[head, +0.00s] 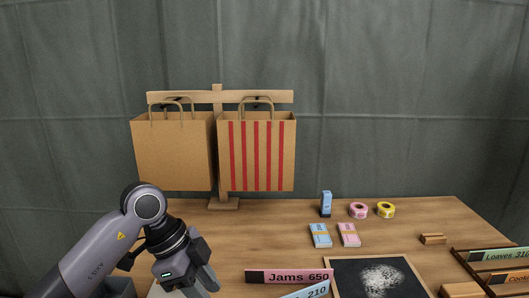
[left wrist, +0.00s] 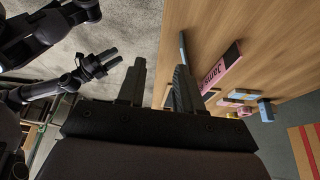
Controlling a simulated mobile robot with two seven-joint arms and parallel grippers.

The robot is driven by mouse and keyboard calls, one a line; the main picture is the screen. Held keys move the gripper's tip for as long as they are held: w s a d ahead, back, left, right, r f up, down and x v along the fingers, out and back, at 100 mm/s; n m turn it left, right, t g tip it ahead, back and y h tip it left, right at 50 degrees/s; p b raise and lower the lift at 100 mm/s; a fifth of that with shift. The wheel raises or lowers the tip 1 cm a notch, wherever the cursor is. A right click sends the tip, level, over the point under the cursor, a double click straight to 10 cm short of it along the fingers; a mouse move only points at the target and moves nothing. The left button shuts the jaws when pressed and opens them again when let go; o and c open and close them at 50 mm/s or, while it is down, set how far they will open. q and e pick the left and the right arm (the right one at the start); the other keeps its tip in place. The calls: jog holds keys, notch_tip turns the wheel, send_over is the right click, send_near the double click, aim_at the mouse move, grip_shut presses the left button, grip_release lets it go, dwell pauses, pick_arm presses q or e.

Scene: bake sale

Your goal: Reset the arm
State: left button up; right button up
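My left arm comes in from the left in the head view, bent at the elbow. My left gripper (head: 200,279) is low over the near left part of the table, partly cut off by the bottom edge. In the left wrist view its two fingers (left wrist: 160,85) stand apart with nothing between them, beside the table edge. My other arm shows at the left of the left wrist view, with its gripper (left wrist: 108,58) over the floor, away from the table. Its fingers are too small to judge the gap.
The wooden table (head: 290,235) bears a pink Jams sign (head: 289,276), a chalkboard (head: 345,270), card packs (head: 320,235), tape rolls (head: 358,210) and a blue box (head: 325,204). Paper bags (head: 172,155) hang on a wooden stand (head: 217,200) behind. A sign rack (head: 478,270) stands right.

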pick_arm(q)
jog(key=s+d+r+m+g+h+p, duration=0.2)
jog(key=s+d+r+m+h, duration=0.15)
jog(key=s+d+h, duration=0.55)
jog(key=w+a+f+n+t+y+p, duration=0.2)
jog(key=w+a+f+n+t+y, duration=0.15)
jog(key=a+n+t, duration=0.45)
jog(key=w+a+f+n+t+y+p, duration=0.15)
jog(key=a+f+n+t, duration=0.25)
jog(key=n+t, duration=0.7)
jog(key=s+a+f+g+y, duration=0.3)
jog(key=s+f, duration=0.3)
jog(key=f, duration=0.2)
jog(key=s+a+f+g+y, duration=0.3)
jog(key=s+a+f, duration=0.1)
jog(key=s+f, duration=0.3)
jog(key=shift+s+f+n+y+p, duration=0.15)
jog(key=shift+f+n+y+p, duration=0.25)
jog(key=shift+n+p, duration=0.05)
jog(key=shift+d, duration=0.1)
